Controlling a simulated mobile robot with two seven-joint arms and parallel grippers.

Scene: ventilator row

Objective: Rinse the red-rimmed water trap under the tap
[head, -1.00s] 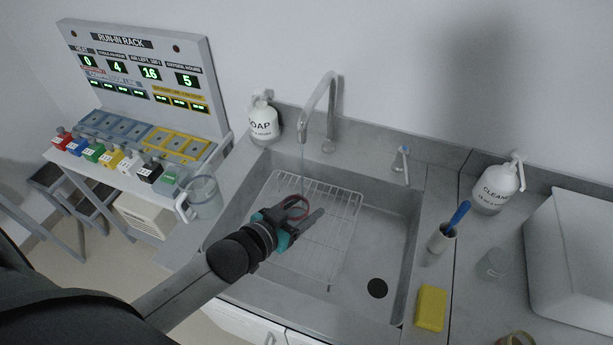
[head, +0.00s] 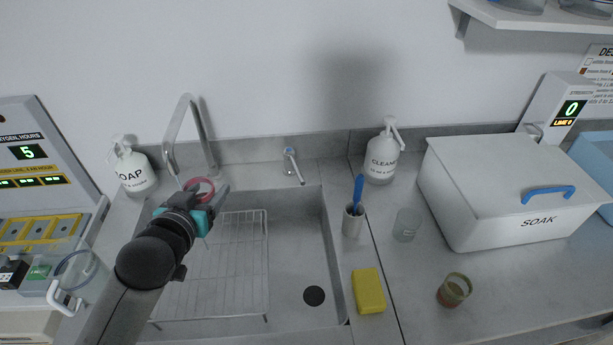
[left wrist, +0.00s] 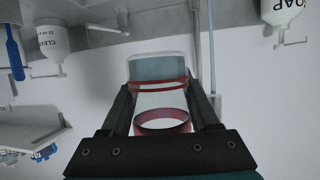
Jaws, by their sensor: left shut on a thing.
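The red-rimmed water trap is a clear cup with red bands. Its red ring (head: 201,186) shows in the head view, and its body (left wrist: 160,70) shows between the fingers in the left wrist view. My left gripper (head: 208,204) is shut on it above the back left of the sink (head: 290,265), close to the tap (head: 197,125). A thin bluish water stream (left wrist: 212,50) shows beside the trap in the left wrist view; I cannot tell whether it touches the trap. My right gripper is out of view.
A wire rack (head: 235,265) lies in the sink. A soap bottle (head: 133,170) stands at left, and a cleaner bottle (head: 381,157), brush holder (head: 352,222), clear cup (head: 407,224), yellow sponge (head: 368,291) and amber-tinted cup (head: 454,290) at right. A white soak box (head: 480,205) stands farther right.

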